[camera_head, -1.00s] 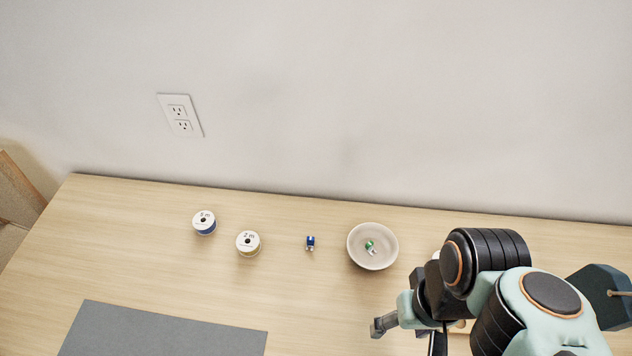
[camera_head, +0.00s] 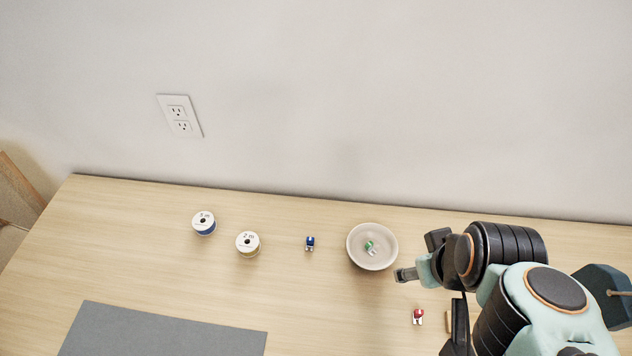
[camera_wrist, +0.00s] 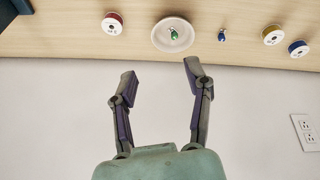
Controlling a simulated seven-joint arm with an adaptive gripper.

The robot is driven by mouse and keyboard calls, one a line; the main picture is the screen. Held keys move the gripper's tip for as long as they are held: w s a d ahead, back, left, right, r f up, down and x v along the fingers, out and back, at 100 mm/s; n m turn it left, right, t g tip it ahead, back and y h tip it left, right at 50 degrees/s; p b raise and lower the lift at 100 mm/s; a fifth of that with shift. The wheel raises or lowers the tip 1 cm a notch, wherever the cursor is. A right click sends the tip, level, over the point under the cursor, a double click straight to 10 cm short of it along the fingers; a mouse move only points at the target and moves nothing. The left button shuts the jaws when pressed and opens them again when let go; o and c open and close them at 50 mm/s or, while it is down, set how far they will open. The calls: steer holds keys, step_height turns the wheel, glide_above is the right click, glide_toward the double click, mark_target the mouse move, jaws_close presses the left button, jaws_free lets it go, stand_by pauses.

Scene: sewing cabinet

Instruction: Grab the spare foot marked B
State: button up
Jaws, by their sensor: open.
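A blue one (camera_head: 310,243) stands on the table left of the bowl. A green one (camera_head: 370,247) lies in the pale bowl (camera_head: 354,257). The wrist view also shows the blue foot (camera_wrist: 222,36) and the green foot (camera_wrist: 174,34). My gripper (camera_wrist: 160,71) is open and empty, fingers apart, with wall behind them in the wrist view. In the head view its tip (camera_head: 405,274) is just right of the bowl.
A blue spool (camera_head: 204,223) and a yellow spool (camera_head: 247,243) stand left. A red spool (camera_wrist: 112,23) shows in the wrist view. A grey mat (camera_head: 165,332) lies at the front left; the wall (camera_head: 320,100) rises behind the table. The front middle is clear.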

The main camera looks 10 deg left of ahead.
steer(key=w+d+f+n+t+h, duration=0.25)
steer(key=w+n, duration=0.25)
steer(key=w, duration=0.3)
steer(key=w+d+f+n+t+h, duration=0.1)
steer(key=w+d+n+t+h, duration=0.25)
steer(key=w, duration=0.55)
steer(key=n+t+y, duration=0.2)
steer(key=n+t, duration=0.1)
steer(key=n, duration=1.2)
glide_above(310, 241)
steer(key=w+d, duration=0.4)
steer(key=d, duration=0.4)
step_height(310, 241, down, 10)
steer(key=s+a+f+n+y, duration=0.1)
steer(key=s+a+f+n, duration=0.1)
steer(key=f+n, duration=0.1)
steer(key=s+a+f+n+y, duration=0.1)
steer(key=s+a+f+n, duration=0.1)
steer(key=s+a+f, duration=0.1)
steer(key=s+a+f+n+y, duration=0.1)
steer(key=s+a+f+n, duration=0.1)
steer(key=f, duration=0.3)
steer(key=shift+s+a+f+n+t, duration=0.25)
steer(key=shift+s+a+n, duration=0.2)
steer(key=shift+n, duration=0.4)
steer(key=shift+w+a+y, duration=0.15)
steer(key=shift+w+y, duration=0.05)
steer(key=shift+y, duration=0.2)
steer(key=shift+x, duration=2.15)
steer(key=c, duration=0.9)
